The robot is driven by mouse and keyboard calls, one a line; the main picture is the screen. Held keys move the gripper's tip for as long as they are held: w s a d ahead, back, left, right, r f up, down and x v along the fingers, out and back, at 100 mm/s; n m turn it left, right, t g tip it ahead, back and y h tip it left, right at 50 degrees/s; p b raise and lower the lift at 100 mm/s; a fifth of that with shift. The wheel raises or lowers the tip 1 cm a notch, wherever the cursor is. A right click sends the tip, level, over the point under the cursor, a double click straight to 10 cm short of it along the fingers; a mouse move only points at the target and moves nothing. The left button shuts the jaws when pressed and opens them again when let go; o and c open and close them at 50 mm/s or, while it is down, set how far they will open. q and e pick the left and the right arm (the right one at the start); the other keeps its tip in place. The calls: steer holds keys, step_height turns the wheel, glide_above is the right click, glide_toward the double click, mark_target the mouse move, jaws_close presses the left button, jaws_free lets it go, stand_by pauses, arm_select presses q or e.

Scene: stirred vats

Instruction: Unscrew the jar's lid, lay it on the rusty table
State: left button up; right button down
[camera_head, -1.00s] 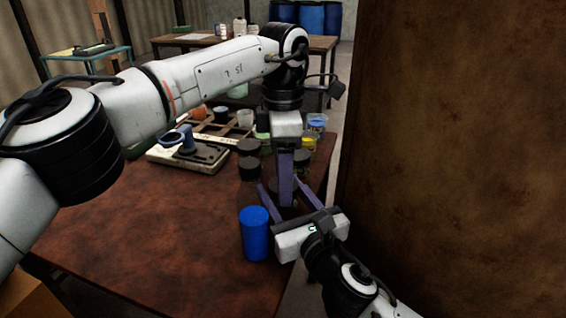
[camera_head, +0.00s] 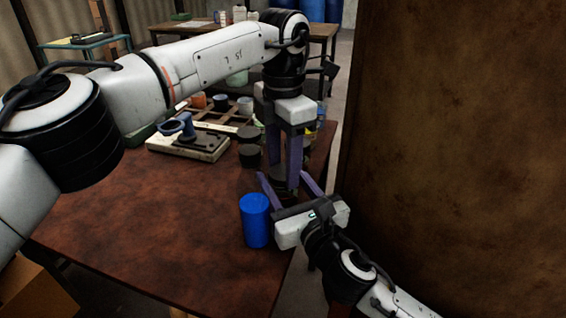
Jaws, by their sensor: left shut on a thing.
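My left gripper (camera_head: 294,182) points straight down at the table's right edge, its purple fingers shut on a dark thing low between them, which looks like the jar's lid. My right gripper (camera_head: 285,176) comes in from the lower right, its purple fingers apart on either side of the same spot. The jar is mostly hidden by the fingers, and I cannot tell whether the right fingers touch it. The rusty table (camera_head: 160,215) has a wide bare brown-red top to the left of both grippers.
A blue cylinder (camera_head: 255,222) stands on the table just left of my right gripper. Dark round containers (camera_head: 249,155) and a pale board with a blue-handled tool (camera_head: 186,145) lie behind, near a wooden divided tray (camera_head: 213,117). A large brown wall (camera_head: 455,150) blocks the right.

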mark_target(284, 172)
arm_select(q)
steer(key=shift+n, duration=0.5)
steer(key=shift+r, duration=0.15)
steer(key=shift+r, duration=1)
steer(key=shift+r, duration=0.1)
steer(key=shift+r, duration=1.9)
